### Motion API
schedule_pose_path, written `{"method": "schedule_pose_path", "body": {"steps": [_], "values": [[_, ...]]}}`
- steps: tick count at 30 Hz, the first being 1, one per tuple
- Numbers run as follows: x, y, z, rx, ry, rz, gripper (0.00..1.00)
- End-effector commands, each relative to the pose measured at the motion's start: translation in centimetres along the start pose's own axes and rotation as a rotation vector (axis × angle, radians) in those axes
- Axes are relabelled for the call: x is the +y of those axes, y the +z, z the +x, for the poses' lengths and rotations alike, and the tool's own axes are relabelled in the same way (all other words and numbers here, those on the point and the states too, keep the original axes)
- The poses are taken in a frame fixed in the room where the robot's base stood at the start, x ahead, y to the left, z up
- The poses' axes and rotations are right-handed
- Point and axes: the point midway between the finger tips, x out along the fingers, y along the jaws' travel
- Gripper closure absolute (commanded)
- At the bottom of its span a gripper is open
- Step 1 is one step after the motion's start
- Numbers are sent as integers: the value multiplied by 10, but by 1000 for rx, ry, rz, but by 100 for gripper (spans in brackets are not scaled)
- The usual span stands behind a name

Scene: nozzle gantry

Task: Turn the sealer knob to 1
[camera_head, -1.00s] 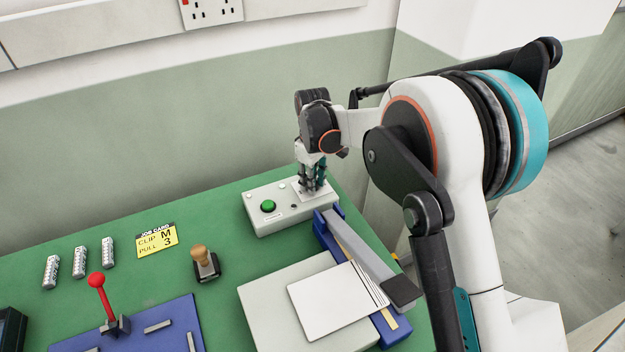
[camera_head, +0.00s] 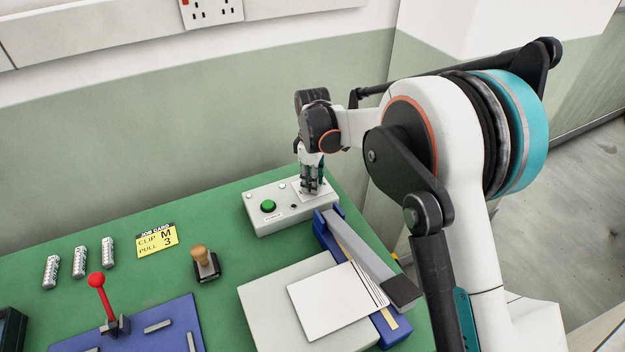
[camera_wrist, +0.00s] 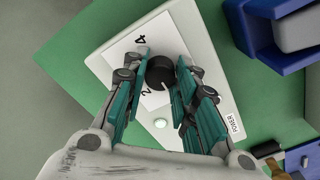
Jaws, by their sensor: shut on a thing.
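The sealer knob (camera_wrist: 166,74) is black and round, on a white dial plate (camera_wrist: 128,50) of the white control box (camera_head: 277,215). In the wrist view the numbers 4 and 2 show on the plate; the 1 is not visible, and I cannot read the pointer's setting. My gripper (camera_wrist: 166,84) points down over the knob, with its teal-padded fingers shut on it from both sides. In the head view my gripper (camera_head: 312,188) is at the right end of the box and hides the knob.
The box also carries a green button (camera_head: 268,206). The blue sealer with its grey lever arm (camera_head: 365,250) stands just right of it. A wooden-handled stamp (camera_head: 205,263), a yellow job card (camera_head: 157,239) and a red-knobbed lever (camera_head: 98,284) are to the left.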

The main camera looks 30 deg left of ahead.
Motion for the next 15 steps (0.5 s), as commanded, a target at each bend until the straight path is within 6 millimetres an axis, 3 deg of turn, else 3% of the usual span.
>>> {"method": "schedule_pose_path", "body": {"steps": [3,4,6,15], "values": [[0,0,0,0,1,0,98],[0,0,0,0,1,0,69],[0,0,0,0,1,0,53],[0,0,0,0,0,1,52]]}}
